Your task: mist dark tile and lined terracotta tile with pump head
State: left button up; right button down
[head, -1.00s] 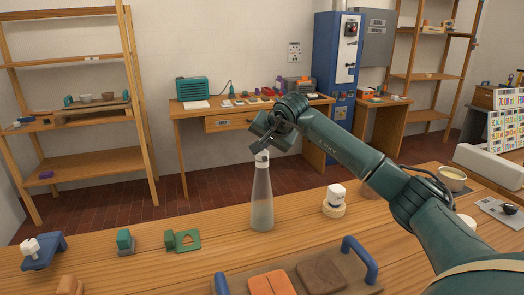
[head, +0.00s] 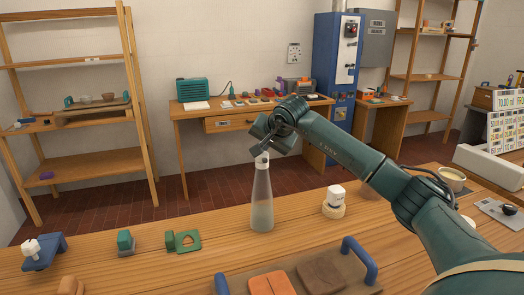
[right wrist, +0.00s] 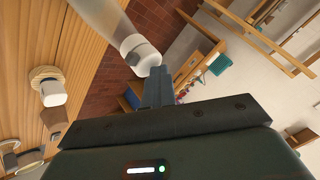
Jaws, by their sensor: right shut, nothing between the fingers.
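A clear, tapering bottle (head: 262,208) with a white top stands upright on the wooden table; it also shows in the right wrist view (right wrist: 106,22). My right gripper (head: 258,149) is shut and empty at the bottle's white top (right wrist: 141,52). In the right wrist view its fingertips (right wrist: 157,76) are close beside that top; I cannot tell whether they touch. The lined terracotta tile (head: 271,285) and the dark tile (head: 322,275) lie side by side on a brown tray (head: 362,285) with blue handles, cut off by the lower edge. My left gripper is out of view.
A white-capped jar on a cream round base (head: 334,205) stands right of the bottle. A blue stand with a white piece (head: 42,250), a green-grey block (head: 126,243) and a green plate (head: 187,241) are at left. A bowl (head: 452,179) is at right.

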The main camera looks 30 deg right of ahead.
aim_at(263, 155)
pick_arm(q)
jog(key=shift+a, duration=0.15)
pick_arm(e)
jog(key=shift+f, duration=0.35)
